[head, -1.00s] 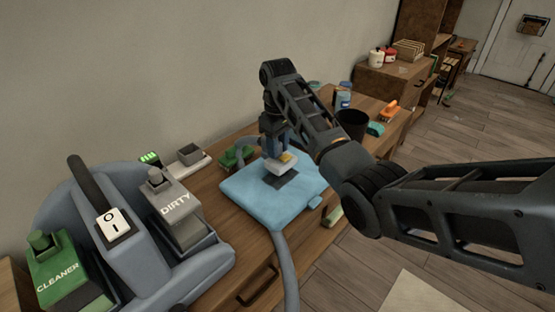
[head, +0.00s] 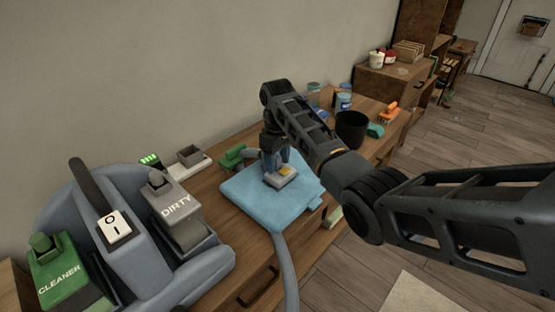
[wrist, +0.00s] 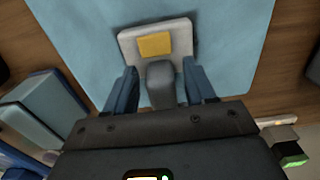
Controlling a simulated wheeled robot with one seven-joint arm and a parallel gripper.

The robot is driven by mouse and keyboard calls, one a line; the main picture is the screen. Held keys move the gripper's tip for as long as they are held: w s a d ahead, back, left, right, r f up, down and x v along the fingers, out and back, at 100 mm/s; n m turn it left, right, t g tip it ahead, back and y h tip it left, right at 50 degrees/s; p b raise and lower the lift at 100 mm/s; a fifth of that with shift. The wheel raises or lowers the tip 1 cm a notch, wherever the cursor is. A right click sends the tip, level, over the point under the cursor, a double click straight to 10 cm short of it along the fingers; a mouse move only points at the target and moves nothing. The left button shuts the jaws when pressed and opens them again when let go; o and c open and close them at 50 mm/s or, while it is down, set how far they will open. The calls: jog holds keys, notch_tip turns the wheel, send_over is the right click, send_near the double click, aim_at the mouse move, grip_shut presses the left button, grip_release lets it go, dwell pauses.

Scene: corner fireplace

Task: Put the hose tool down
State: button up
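The hose tool (head: 283,177) has a grey head with a yellow patch. It sits flat on the light blue cushion (head: 248,200) on the wooden cabinet top. In the wrist view the tool head (wrist: 128,48) and its dark grey neck (wrist: 160,85) show from above. My gripper (wrist: 160,90) is straight above, its blue fingers on either side of the neck. A narrow gap shows on each side, so the fingers look open around it. In the head view my gripper (head: 273,160) points down, its fingers partly hiding the tool.
A green brush (head: 233,156), black cup (head: 352,128) and several jars stand behind and right.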

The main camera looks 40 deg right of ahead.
aim_at(278, 157)
jog(key=shift+o, duration=0.4)
jog(key=shift+r, duration=0.15)
notch_tip(278, 157, up, 12)
jog(key=p, duration=0.2)
dwell(0.6)
